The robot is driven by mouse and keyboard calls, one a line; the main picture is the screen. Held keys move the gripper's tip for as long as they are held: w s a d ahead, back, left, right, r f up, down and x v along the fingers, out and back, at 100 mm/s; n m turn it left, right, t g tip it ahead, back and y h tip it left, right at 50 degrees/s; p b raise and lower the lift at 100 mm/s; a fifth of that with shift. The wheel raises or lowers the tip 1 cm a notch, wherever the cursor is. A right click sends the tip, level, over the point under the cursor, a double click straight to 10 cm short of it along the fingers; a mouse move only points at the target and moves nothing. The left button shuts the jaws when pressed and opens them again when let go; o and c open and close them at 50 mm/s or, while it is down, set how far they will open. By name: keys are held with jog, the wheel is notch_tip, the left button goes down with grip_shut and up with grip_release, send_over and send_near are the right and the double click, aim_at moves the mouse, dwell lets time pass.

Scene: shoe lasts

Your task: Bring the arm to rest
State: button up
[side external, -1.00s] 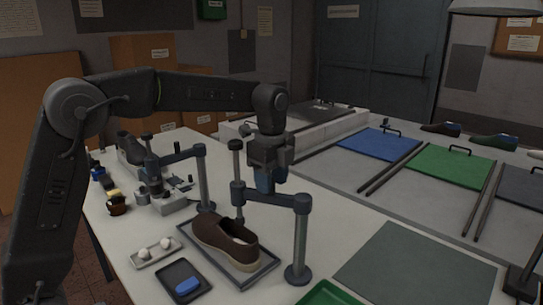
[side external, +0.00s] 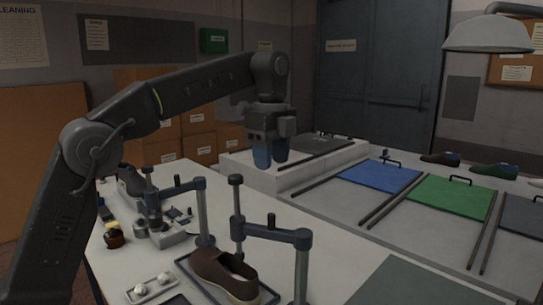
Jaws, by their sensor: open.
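My gripper (side external: 271,156) hangs in the upper middle of the side external view, pointing down, with two blue fingertips apart and nothing seen between them. It is raised above the bench, in front of the white box-like unit (side external: 237,163) in the picture. My arm reaches to it from the left, bent at the elbow. A brown shoe (side external: 222,272) sits below it, near the bottom of the picture, on a dark tray (side external: 268,292), apart from the gripper.
A post with a crossbar (side external: 275,232) stands by the brown shoe. Another clamp stand (side external: 185,187) and a dark shoe form (side external: 131,181) are at the left. Blue (side external: 378,177) and green (side external: 450,196) panels lie at the right, between dark rails. The air around the gripper looks clear.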

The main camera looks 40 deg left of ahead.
jog(key=shift+s, duration=0.1)
dwell(0.3)
jog(key=s+f+n+t, duration=0.25)
jog(key=s+n, duration=0.55)
jog(key=s, duration=0.4)
jog(key=s+f+n+t, duration=0.3)
jog(key=s+f+n, duration=0.6)
jog(key=s+f, duration=0.2)
jog(key=shift+s+a+f, duration=0.3)
jog(key=shift+s+a, duration=0.05)
jog(key=shift+s, duration=0.8)
